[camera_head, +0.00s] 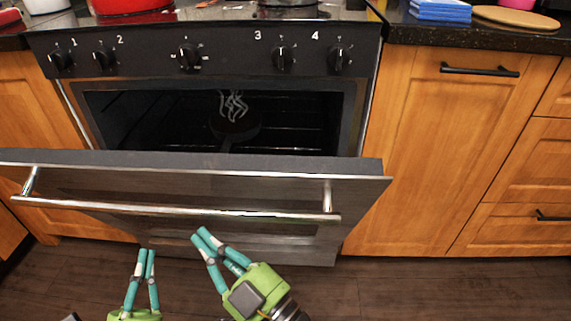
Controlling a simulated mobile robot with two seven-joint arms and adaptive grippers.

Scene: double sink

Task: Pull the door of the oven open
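The oven door (250,188) is partly open, tilted out toward me with its top edge away from the oven. Its metal handle (180,210) runs across the front of the door. The oven's dark cavity (150,115) shows behind the door. My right gripper (201,234) is just below the handle in the picture, in front of the door, with its fingertips together and nothing seen between them. My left gripper (146,252) is lower and further left, its fingertips also together and empty. Neither gripper appears to hold the handle.
A dark pan (235,124) with pale wisps above it sits on the rack inside the oven. Knobs (188,57) line the panel above. Wooden cabinets (445,150) flank the oven. A red pot (130,6) stands on the stovetop. The wooden floor (420,290) is clear at the right.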

